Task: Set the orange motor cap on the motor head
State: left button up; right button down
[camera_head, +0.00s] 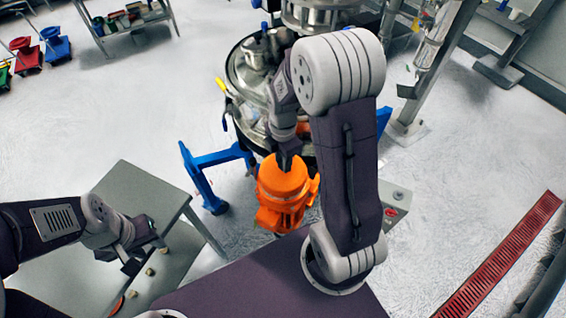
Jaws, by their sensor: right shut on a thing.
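The orange motor cap (282,174) is the rounded orange top piece near the middle of the head view. It is on or just above the ribbed orange motor head (283,214); from this angle I cannot tell whether a gap lies between them. My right gripper (288,158) points down and is shut on the top of the cap, partly covering it. My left gripper (143,256) hangs over the grey table at lower left, its fingers apart and nothing seen between them.
The steel sifter (250,75) stands behind the motor, with a blue frame (207,170) beside it. The grey table (130,185) carries small knob-like pieces. A grey box with a red button (391,212) is right of the motor. Open floor lies left and right.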

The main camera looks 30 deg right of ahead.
jog(key=shift+w+d+f, duration=0.15)
jog(key=shift+f, duration=0.65)
jog(key=shift+w+d+f, duration=0.1)
jog(key=shift+w+f, duration=0.15)
jog(key=shift+s, duration=0.25)
jog(key=shift+f, duration=0.1)
jog(key=shift+w+f+b, duration=0.1)
jog(key=shift+f+b, duration=0.3)
jog(key=shift+f, duration=0.05)
jog(key=c, duration=1.1)
grip_release()
jog(key=shift+r, duration=0.1)
pick_arm(q)
jog(key=shift+w+d+f, duration=0.1)
jog(key=shift+w+f, duration=0.05)
jog(key=shift+f, duration=0.2)
pick_arm(e)
jog(key=shift+r, duration=0.1)
